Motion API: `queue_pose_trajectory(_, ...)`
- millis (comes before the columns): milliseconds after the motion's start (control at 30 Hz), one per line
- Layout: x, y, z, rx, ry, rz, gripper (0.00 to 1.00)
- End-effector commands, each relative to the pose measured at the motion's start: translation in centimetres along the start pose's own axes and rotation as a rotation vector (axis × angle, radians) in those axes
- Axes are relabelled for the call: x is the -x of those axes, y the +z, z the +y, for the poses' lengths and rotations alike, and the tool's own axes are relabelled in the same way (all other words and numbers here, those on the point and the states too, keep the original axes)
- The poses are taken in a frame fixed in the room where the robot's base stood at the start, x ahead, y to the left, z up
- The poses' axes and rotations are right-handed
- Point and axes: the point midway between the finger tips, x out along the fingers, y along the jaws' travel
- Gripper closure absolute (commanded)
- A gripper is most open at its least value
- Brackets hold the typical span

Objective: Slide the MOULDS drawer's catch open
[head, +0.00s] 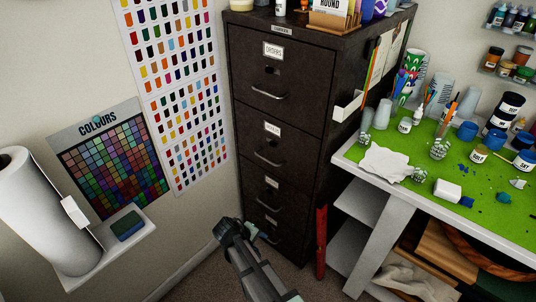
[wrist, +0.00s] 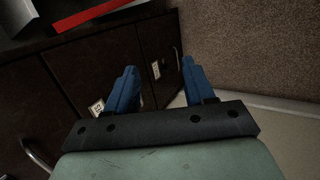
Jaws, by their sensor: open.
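The dark filing cabinet (head: 300,60) stands against the wall, its drawers stacked and closed. The top drawer label (head: 273,50) reads ORDERS; the lower labels are too small to read, so I cannot tell which drawer is MOULDS. My gripper (head: 236,230) is low at the cabinet's front left, by the lowest drawers, partly covering them. In the wrist view my gripper (wrist: 160,85) is open, blue fingers apart, with nothing between them touching. A drawer front with a white label (wrist: 156,70) and a thin handle (wrist: 177,60) shows beyond the fingers. I cannot make out the catch.
A white-topped bench with a green mat (head: 500,215) and many pots stands right of the cabinet. A red bar (head: 321,240) leans at the cabinet's right. A small white shelf (head: 105,250) with a paper roll (head: 40,210) is at left. Carpet is clear at the cabinet's foot.

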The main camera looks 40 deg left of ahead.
Motion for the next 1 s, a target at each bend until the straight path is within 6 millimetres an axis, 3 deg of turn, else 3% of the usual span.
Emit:
queue_pose_trajectory(33, 1.7, -3.0, 1.2, 0.06, 0.071, 0.024, 0.47)
queue_pose_trajectory(100, 3.7, -5.3, 3.2, 0.14, 0.168, 0.037, 0.47)
queue_pose_trajectory(400, 9.0, -11.6, 13.2, 0.517, 0.585, -0.083, 0.47)
queue_pose_trajectory(600, 12.1, -13.5, 17.5, 0.85, 0.833, -0.309, 0.47)
queue_pose_trajectory(700, 13.6, -13.8, 18.7, 0.997, 0.906, -0.431, 0.47)
queue_pose_trajectory(833, 14.8, -13.7, 19.5, 1.15, 0.938, -0.556, 0.47)
queue_pose_trajectory(1000, 14.8, -13.7, 19.5, 1.29, 0.908, -0.643, 0.47)
